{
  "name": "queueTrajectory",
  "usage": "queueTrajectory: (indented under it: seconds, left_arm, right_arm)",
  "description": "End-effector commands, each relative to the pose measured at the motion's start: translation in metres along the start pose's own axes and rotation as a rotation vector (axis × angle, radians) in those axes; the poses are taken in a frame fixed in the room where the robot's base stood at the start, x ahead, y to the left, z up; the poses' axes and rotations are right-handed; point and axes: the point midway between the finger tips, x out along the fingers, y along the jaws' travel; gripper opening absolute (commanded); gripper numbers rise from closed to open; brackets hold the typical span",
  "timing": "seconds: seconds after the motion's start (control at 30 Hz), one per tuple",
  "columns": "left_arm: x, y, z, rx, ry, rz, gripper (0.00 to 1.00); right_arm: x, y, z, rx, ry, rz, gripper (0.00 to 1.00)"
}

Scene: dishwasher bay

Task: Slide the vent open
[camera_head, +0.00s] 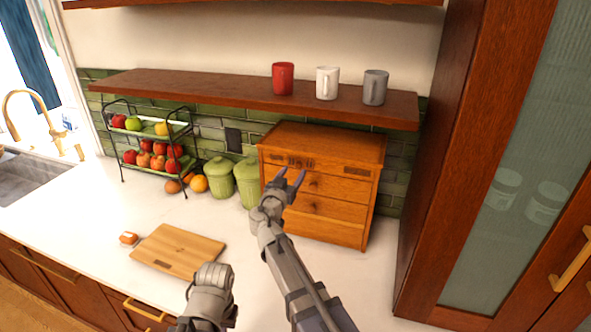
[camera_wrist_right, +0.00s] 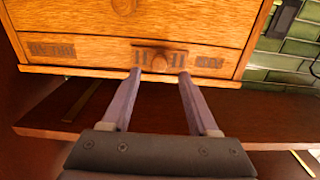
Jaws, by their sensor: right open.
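A wooden bread box (camera_head: 325,150) with drawers stands on the counter against the green tiles. Slotted grilles sit to either side, one at the left (camera_wrist_right: 52,49) and one at the right (camera_wrist_right: 209,62) in the wrist view. My right gripper (camera_head: 291,178) is open in front of the strip. My left gripper does not show.
A wooden shelf (camera_head: 240,91) with red, white and grey mugs overhangs the box. Green canisters (camera_head: 220,178) and a fruit rack (camera_head: 150,145) stand left. A cutting board (camera_head: 178,250) lies in front. A tall cabinet (camera_head: 445,150) bounds the right.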

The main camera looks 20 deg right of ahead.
Motion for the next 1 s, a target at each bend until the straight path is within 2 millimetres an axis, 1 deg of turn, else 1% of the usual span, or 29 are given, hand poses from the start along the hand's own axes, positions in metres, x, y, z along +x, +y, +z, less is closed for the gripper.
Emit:
queueTrajectory:
  seconds: [0.03, 0.2, 0.37, 0.6, 0.67, 1.0]
  left_arm:
    - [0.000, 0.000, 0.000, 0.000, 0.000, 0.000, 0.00]
    - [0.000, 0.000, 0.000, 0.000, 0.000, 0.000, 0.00]
    - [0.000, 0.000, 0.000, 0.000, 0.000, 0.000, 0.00]
    - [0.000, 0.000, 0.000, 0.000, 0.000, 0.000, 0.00]
    - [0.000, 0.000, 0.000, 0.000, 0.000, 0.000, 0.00]
    - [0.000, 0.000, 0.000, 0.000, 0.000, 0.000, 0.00]
  right_arm:
    - [0.010, -0.001, 0.000, 0.000, 0.000, 0.002, 0.60]
    - [0.027, -0.001, 0.000, 0.000, -0.001, 0.001, 0.60]
    - [0.033, 0.000, 0.000, 0.000, -0.001, 0.001, 0.60]
    - [0.033, 0.001, 0.000, 0.000, -0.001, 0.000, 0.60]
    - [0.033, 0.000, 0.000, 0.000, -0.001, 0.000, 0.55]
    - [0.032, 0.000, 0.000, 0.000, -0.001, 0.000, 0.16]
